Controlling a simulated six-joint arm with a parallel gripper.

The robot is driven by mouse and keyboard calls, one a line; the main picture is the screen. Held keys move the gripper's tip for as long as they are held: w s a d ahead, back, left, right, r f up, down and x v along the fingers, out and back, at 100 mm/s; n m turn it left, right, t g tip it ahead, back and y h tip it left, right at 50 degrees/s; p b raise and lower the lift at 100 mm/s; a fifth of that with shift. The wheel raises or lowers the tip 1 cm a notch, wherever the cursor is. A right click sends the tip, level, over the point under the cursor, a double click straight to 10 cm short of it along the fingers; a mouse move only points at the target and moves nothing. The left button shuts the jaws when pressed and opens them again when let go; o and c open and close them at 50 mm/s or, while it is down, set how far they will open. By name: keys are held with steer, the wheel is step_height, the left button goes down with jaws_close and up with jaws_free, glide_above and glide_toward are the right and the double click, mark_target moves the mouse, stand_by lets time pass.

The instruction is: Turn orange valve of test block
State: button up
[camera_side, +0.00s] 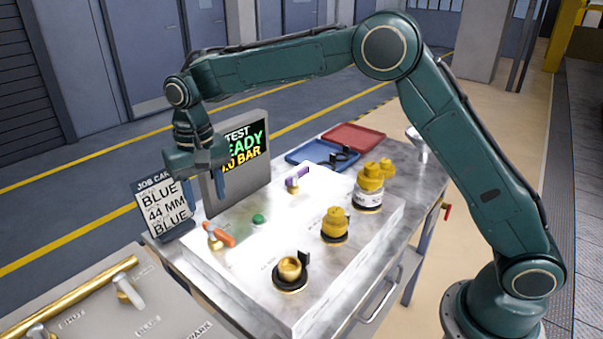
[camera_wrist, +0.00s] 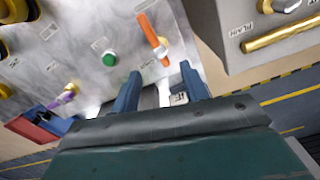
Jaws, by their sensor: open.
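The orange valve (camera_side: 222,237) is a lever on a brass fitting at the left front of the white test block (camera_side: 246,270). In the wrist view the orange valve (camera_wrist: 153,36) lies beyond the fingertips, slanted. My gripper (camera_side: 221,194) is above the back left of the block, in front of the screen, apart from the valve. In the wrist view my gripper (camera_wrist: 161,76) has its two blue fingers spread with nothing between them.
A screen (camera_side: 240,160) and a job card (camera_side: 163,207) stand along the block's back left. A green button (camera_side: 258,219), a purple lever (camera_side: 297,176) and brass fittings (camera_side: 335,224) are on the block. Red (camera_side: 352,137) and blue (camera_side: 318,154) trays lie behind.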

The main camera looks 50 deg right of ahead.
steer(key=shift+r, duration=1.95)
steer(key=shift+r, duration=0.1)
steer(key=s+d+r+n+t, duration=0.1)
steer(key=s+d+r, duration=0.45)
steer(key=s, duration=0.25)
steer(key=s+d+r+t, duration=0.2)
steer(key=s+d+r, duration=0.35)
steer(key=s, duration=0.25)
steer(key=s+d+f+t, duration=0.1)
steer(key=s+d+f, duration=0.1)
steer(key=s, duration=0.7)
steer(key=s+d+f+n+t, duration=0.1)
steer(key=s+d+f, duration=0.2)
steer(key=s, duration=0.6)
steer(key=shift+d+f+n+t, duration=0.3)
steer(key=shift+d+f, duration=0.05)
steer(key=shift+d, duration=0.4)
steer(key=shift+r, duration=0.1)
